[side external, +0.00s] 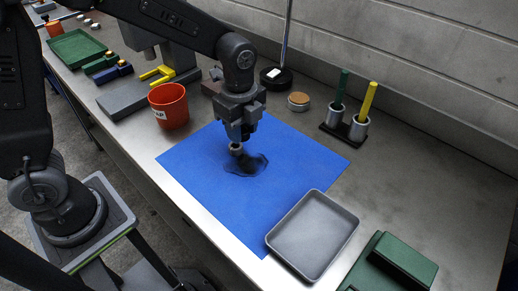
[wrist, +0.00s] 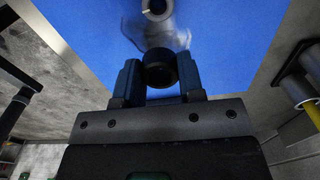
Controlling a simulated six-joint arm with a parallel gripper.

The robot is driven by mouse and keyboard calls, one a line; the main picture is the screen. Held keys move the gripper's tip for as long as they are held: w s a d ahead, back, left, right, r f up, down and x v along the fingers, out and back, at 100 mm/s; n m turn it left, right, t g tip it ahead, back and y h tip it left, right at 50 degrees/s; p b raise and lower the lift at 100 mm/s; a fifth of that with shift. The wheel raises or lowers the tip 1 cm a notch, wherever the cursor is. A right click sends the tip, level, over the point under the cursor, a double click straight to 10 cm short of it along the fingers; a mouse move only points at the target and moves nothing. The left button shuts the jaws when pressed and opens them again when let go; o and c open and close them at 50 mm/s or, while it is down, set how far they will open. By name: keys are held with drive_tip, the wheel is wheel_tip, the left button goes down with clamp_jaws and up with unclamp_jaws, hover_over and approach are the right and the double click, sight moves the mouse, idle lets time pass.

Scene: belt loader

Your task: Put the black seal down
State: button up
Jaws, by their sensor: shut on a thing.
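My gripper (side external: 237,137) is low over the blue mat (side external: 195,165), pointing down. In the wrist view its two fingers (wrist: 160,78) are shut on the black seal (wrist: 160,65), a short dark round piece held between the tips. In the side view the fingers hide most or all of the seal. A small metallic round part with a hole (wrist: 157,8) shows just beyond the seal in the wrist view, cut by the top edge. It also shows right below the fingertips in the side view (side external: 236,148). I cannot tell whether the seal touches it.
A dark shadow lies on the mat under my gripper. A grey tray (side external: 312,235) overlaps the mat's front right corner. A red cup (side external: 169,106) stands at the left, and two metal holders (side external: 358,128) stand at the back right. Much of the mat is bare.

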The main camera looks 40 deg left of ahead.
drive_tip(key=a+r, duration=0.4)
drive_tip(key=a, duration=0.2)
drive_tip(key=m, duration=0.9)
hover_over(312, 236)
drive_tip(key=f, duration=0.6)
drive_tip(key=shift+w+a+f, duration=0.1)
drive_tip(key=shift+w+a, duration=0.05)
drive_tip(key=shift+a, duration=0.25)
drive_tip(key=shift+d+f, duration=0.35)
drive_tip(key=shift+d, duration=0.1)
drive_tip(key=shift+f, duration=1.95)
drive_tip(key=shift+f, duration=0.1)
drive_tip(key=o, duration=0.9)
